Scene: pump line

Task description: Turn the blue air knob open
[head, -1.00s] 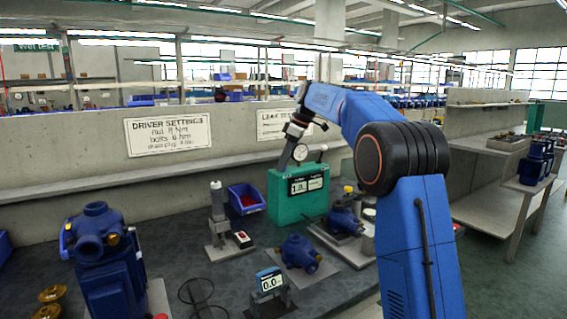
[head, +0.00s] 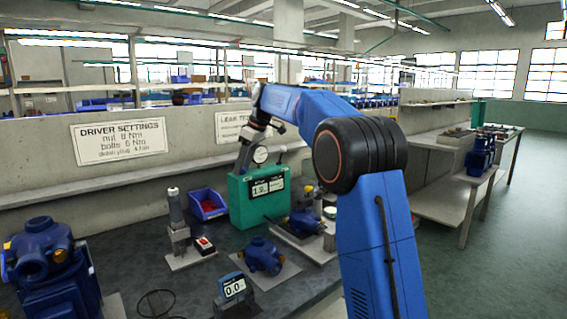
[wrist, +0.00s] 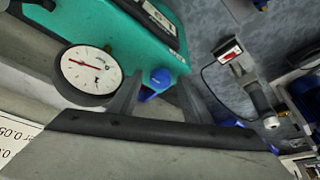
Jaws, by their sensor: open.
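The blue air knob (wrist: 158,78) sits at the edge of the green tester box (wrist: 140,35) in the wrist view. My gripper (wrist: 157,88) is open, with one finger on each side of the knob in the picture. I cannot tell whether either finger touches it. A round white dial gauge (wrist: 90,72) with a red needle is just left of the knob. In the head view the green tester box (head: 237,206) stands on the bench, and my gripper (head: 242,165) points down at its back left. The knob is hidden there.
A blue bin (head: 208,203), a grey upright tool on a stand (head: 177,215) and several blue pump parts, one nearby (head: 262,255), stand around the box. A wall (head: 60,175) with signs runs behind. Open floor (head: 475,270) lies at right.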

